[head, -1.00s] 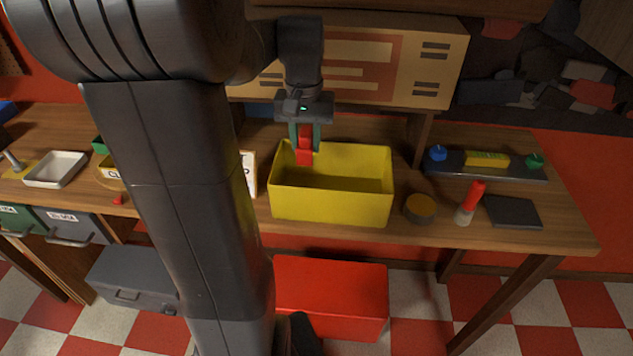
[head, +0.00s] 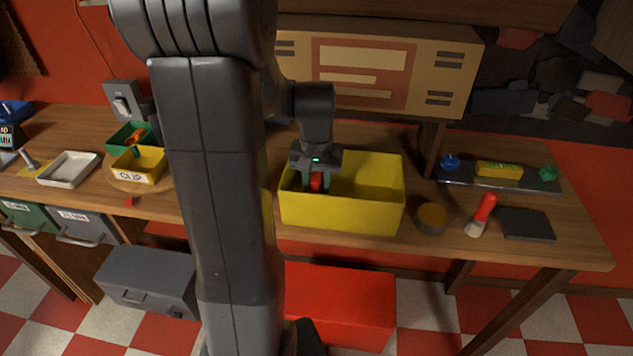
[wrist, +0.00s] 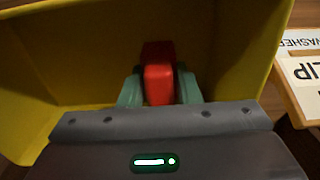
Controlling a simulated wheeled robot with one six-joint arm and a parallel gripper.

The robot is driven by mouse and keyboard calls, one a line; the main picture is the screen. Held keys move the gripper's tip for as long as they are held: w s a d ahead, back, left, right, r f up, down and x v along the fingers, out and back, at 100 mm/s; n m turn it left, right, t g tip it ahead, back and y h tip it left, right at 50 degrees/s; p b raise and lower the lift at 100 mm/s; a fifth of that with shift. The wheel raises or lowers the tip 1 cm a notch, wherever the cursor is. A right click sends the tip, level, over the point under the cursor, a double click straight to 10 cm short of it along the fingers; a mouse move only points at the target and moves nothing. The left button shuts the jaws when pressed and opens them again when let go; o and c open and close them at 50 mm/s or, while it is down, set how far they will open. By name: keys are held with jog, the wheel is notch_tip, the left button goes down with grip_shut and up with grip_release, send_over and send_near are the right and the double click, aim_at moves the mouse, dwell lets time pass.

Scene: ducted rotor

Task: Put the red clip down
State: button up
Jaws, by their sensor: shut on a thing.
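My gripper (head: 316,183) is shut on the red clip (head: 316,181) and reaches down inside the yellow bin (head: 340,215), near its left end. In the wrist view the red clip (wrist: 158,72) stands between the two greenish fingers (wrist: 158,88), with the yellow walls of the bin (wrist: 230,45) around it. I cannot tell whether the clip touches the bin floor.
Right of the bin are a round dark tin (head: 432,217), a red-handled tool (head: 482,214) and a dark flat pad (head: 527,224). A small yellow box labelled CLIP (head: 150,165) and a white tray (head: 68,168) stand at the left.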

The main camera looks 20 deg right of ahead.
aim_at(316, 176)
jog(key=shift+f+b, duration=0.4)
jog(key=shift+f, duration=0.15)
jog(key=o, duration=1)
jog(key=shift+c, duration=0.2)
jog(key=shift+r, duration=0.1)
notch_tip(316, 176, up, 13)
jog(key=shift+p, duration=0.45)
notch_tip(316, 176, down, 13)
jog(key=shift+f+b, duration=0.2)
jog(key=shift+b, duration=0.3)
jog(key=shift+r, duration=0.35)
